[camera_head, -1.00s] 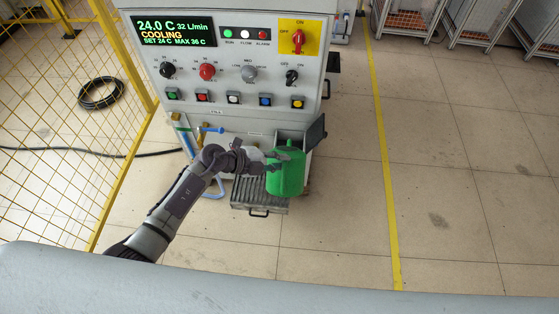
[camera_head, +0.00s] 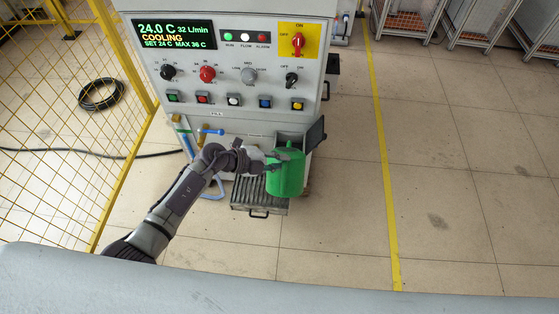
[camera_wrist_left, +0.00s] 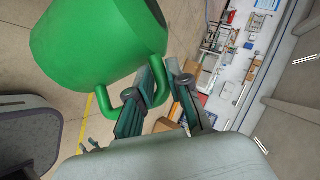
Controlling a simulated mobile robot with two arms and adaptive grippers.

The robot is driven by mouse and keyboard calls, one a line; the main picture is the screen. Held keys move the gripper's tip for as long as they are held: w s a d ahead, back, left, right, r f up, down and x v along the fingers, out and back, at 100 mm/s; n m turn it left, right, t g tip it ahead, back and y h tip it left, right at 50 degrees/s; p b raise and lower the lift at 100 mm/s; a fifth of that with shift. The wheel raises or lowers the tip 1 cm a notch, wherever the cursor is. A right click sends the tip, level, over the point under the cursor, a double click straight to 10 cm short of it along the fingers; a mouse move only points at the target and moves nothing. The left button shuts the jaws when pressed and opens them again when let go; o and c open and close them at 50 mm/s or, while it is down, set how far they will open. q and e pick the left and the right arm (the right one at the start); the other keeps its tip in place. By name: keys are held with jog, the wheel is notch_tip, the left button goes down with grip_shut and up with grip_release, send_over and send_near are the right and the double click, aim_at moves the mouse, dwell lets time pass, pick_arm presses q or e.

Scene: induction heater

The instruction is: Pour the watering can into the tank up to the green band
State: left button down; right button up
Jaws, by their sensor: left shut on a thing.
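The green watering can (camera_head: 287,176) is held in front of the cabinet's lower right part. In the left wrist view the can's body (camera_wrist_left: 90,45) fills the upper left, with its looped green handle (camera_wrist_left: 104,102) below it. My left gripper (camera_head: 268,162) is shut on that handle; its fingers (camera_wrist_left: 168,78) close around the handle in the wrist view. The tank opening (camera_head: 283,138) is just behind the can's top, with a dark raised lid (camera_head: 317,133) at its right. The can hides much of the opening. My right gripper is not in view.
The cabinet's display (camera_head: 174,32) reads COOLING, 24.0 C. A ribbed drawer or tray (camera_head: 259,194) sticks out below the can. A yellow mesh fence (camera_head: 60,150) stands left; the floor at right is clear.

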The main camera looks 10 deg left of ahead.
pick_arm(q)
jog(key=shift+w+r+p, duration=0.85)
jog(key=shift+r+p, duration=0.1)
jog(key=shift+p, duration=0.2)
dwell(1.8)
jog(key=shift+w+r+n+g+p, duration=0.4)
jog(key=shift+w+r+g+p, duration=0.1)
jog(key=shift+w+r+p, duration=0.15)
dwell(1.6)
jog(key=shift+s+f, duration=0.1)
jog(key=shift+f, duration=0.1)
jog(key=shift+s+f+m+t, duration=0.3)
jog(key=shift+s+f+t, duration=0.1)
jog(key=shift+s+f, duration=0.35)
jog(key=shift+s, duration=0.1)
jog(key=shift+s+f+t+b, duration=0.3)
jog(key=shift+s+f+b, duration=0.4)
jog(key=shift+f+b, duration=0.1)
jog(key=shift+d, duration=0.1)
